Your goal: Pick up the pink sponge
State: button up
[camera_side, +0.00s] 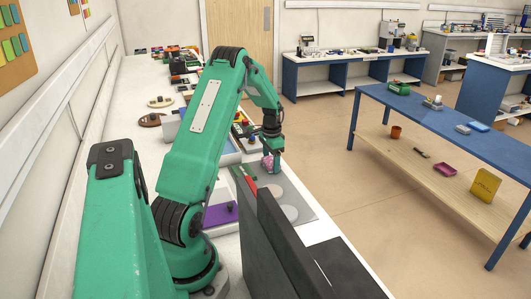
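The pink sponge (268,164) is a small pink patch directly at the end of my gripper (272,157), above or on the far end of a grey mat (299,197). My gripper points down, and its fingers overlap the sponge in this view. The fingertips are too small and partly hidden to tell whether they are closed on the sponge or only around it. I cannot tell whether the sponge touches the surface below.
Pale round discs (276,190) lie on the grey mat. Tall dark panels (283,248) stand in front. A red item (247,173) and a purple block (220,213) lie to the left. Several items line the white bench (133,90) behind.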

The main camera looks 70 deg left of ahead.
aim_at(271, 160)
jog(key=shift+r, duration=0.1)
jog(key=shift+r, duration=0.85)
notch_tip(271, 160, up, 2)
jog(key=shift+r, duration=0.25)
jog(key=w+d+r, duration=0.3)
jog(key=d+r, duration=0.3)
jog(key=d, duration=0.5)
jog(key=shift+w+d+r, duration=0.15)
jog(key=shift+w+r, duration=0.05)
jog(key=shift+r, duration=0.1)
jog(key=o, duration=0.4)
jog(key=c, duration=0.4)
jog(key=shift+m, duration=0.3)
jog(key=shift+s+d+f, duration=0.5)
jog(key=shift+s+d, duration=0.3)
jog(key=shift+s, duration=0.65)
jog(key=shift+s+d+f, duration=0.5)
jog(key=shift+s+d, duration=0.25)
jog(key=shift+s, duration=0.7)
jog(key=shift+s+d+f, duration=0.5)
jog(key=shift+s+d, duration=0.3)
jog(key=shift+s, duration=0.65)
